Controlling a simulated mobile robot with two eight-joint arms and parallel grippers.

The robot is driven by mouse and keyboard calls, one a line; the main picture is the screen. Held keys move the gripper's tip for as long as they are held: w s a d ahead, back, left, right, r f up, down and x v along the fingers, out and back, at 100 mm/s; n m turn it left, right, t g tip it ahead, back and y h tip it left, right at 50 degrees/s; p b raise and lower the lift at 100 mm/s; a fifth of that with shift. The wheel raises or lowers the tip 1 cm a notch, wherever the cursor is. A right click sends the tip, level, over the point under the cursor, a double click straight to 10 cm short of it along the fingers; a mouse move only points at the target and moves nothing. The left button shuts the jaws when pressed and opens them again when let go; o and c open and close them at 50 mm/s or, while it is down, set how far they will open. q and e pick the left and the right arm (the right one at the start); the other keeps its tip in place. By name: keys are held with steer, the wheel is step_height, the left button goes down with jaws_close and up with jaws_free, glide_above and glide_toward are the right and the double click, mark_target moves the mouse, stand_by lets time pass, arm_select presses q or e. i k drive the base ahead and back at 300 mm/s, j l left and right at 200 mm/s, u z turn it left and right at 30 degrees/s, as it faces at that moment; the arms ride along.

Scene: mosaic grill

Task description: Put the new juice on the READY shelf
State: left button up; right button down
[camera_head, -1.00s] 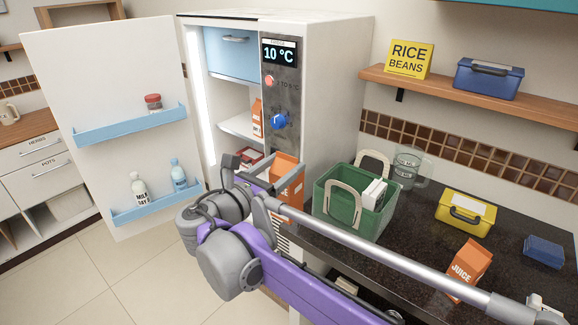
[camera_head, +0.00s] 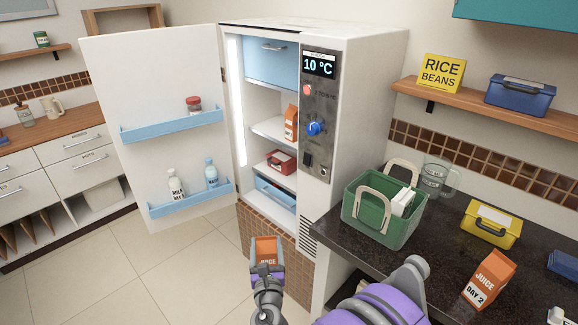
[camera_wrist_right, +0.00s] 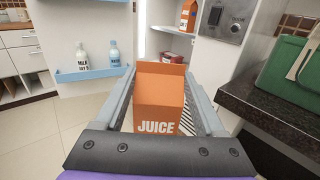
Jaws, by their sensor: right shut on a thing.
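My right gripper (camera_head: 267,266) is shut on an orange juice carton (camera_head: 266,246), held upright in front of the fridge's tiled base. The wrist view shows this carton (camera_wrist_right: 158,97) between the fingers, with "JUICE" on its face. A second orange carton (camera_head: 290,123) stands on the middle shelf (camera_head: 268,130) inside the open fridge. A third carton, marked "JUICE DAY 2" (camera_head: 488,279), stands on the dark counter. No shelf label reading READY is legible. My left gripper is not in view.
The fridge door (camera_head: 150,90) is swung open to the left, with bottles in its lower rack (camera_head: 190,199). A red box (camera_head: 281,161) sits on a lower shelf. A green basket (camera_head: 362,220) and yellow box (camera_head: 484,228) stand on the counter (camera_head: 425,262). The floor at left is clear.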

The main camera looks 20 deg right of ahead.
mark_target(276, 130)
steer(key=i+j+z, duration=0.4)
steer(key=i, duration=0.35)
steer(key=i+j+z, duration=0.35)
steer(key=i+j, duration=0.35)
steer(key=j, duration=0.15)
